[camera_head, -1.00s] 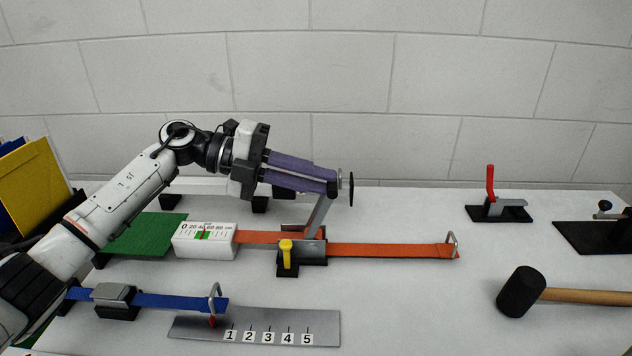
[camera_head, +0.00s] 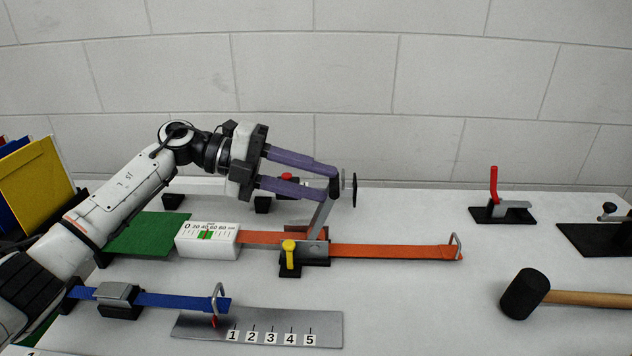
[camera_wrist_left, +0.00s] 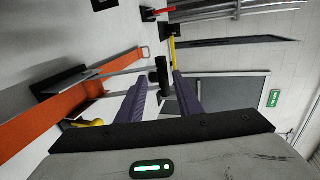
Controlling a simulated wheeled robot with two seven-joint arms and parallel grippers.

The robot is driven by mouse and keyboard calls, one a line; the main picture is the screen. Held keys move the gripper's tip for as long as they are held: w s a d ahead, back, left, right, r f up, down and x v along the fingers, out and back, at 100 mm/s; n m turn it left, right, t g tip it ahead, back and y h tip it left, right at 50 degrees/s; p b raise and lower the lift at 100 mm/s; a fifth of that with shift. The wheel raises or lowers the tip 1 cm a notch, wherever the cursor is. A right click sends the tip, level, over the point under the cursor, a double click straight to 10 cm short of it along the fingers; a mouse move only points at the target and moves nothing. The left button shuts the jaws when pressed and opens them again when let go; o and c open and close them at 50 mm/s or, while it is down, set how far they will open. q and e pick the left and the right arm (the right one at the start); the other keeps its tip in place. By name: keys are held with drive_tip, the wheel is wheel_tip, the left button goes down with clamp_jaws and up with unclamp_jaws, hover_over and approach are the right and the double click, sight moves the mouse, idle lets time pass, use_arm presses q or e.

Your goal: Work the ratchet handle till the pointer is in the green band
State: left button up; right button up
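The ratchet (camera_head: 318,252) sits on the orange strap (camera_head: 390,251), with its grey handle (camera_head: 322,215) raised and a dark grip at its top. The white gauge box (camera_head: 208,247) stands left of it; its small red pointer appears to lie over the green band, though the exact reading is too small to tell. My left gripper (camera_head: 336,178) is open at the handle's top. In the left wrist view the dark grip (camera_wrist_left: 158,86) shows between the spread fingers (camera_wrist_left: 160,82), with gaps beside it. My right gripper is not in view.
A yellow lever (camera_head: 289,254) stands at the ratchet's front. A blue strap (camera_head: 165,299) and a numbered plate (camera_head: 258,328) lie in front. A red-handled clamp (camera_head: 497,203) and a mallet (camera_head: 525,294) are to the right.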

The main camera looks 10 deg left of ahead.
use_arm(q)
drive_tip(key=v, duration=0.9)
drive_tip(key=shift+a+b, duration=0.35)
drive_tip(key=shift+s, duration=0.1)
